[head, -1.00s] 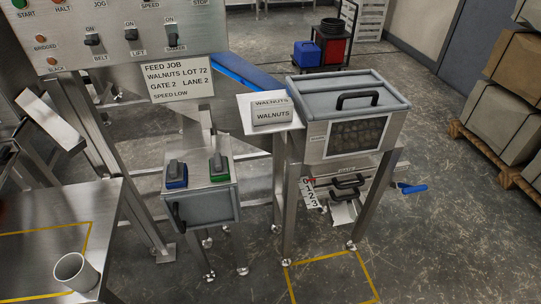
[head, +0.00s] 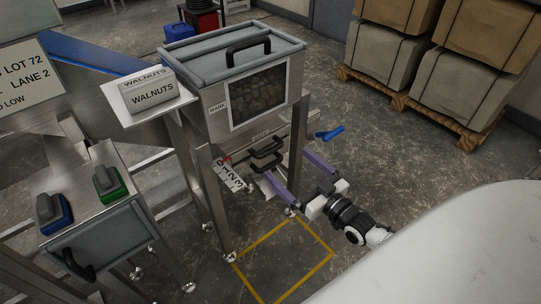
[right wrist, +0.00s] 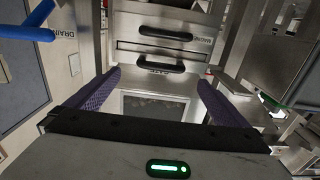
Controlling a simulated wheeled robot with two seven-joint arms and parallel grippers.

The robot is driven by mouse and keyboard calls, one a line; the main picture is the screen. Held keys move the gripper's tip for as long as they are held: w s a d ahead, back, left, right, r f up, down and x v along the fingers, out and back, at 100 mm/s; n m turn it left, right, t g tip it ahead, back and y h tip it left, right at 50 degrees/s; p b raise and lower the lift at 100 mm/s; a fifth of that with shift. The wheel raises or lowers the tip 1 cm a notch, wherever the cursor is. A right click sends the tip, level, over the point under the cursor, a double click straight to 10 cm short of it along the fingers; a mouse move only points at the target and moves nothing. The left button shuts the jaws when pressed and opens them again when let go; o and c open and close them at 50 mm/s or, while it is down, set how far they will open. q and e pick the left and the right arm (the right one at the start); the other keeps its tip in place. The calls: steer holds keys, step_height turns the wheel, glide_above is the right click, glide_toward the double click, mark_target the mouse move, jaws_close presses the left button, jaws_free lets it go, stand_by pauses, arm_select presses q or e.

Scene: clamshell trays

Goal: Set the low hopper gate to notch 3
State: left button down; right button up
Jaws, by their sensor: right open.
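The steel hopper (head: 215,120) has a grey lid with a black handle and a window showing walnuts. Below it are two black handles, the upper gate handle (head: 267,150) and a lower handle (head: 268,164). A white notch scale (head: 231,175) reads 0 to 3, with a small red pointer (head: 226,158) near the 0 end. My right gripper (head: 291,171) is open and empty, its purple fingers pointing at the handles. In the right wrist view, upside down, the gate handle (right wrist: 157,67) is ahead between the fingers, apart from them; the other handle (right wrist: 165,33) is labelled MAGNET. My left gripper is out of view.
A blue drain lever (head: 330,133) sticks out right of the handles. A WALNUTS block (head: 153,93) sits on the side shelf. A stand (head: 95,215) with blue and green switches is at left. Boxes on a pallet (head: 420,99) are behind. A yellow floor outline (head: 318,268) is clear.

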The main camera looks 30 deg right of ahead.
mark_target(273, 152)
steer(key=w, duration=0.3)
steer(key=w+b, duration=0.1)
steer(key=w, duration=0.2)
steer(key=w+a+b, duration=0.1)
steer(key=w, duration=0.2)
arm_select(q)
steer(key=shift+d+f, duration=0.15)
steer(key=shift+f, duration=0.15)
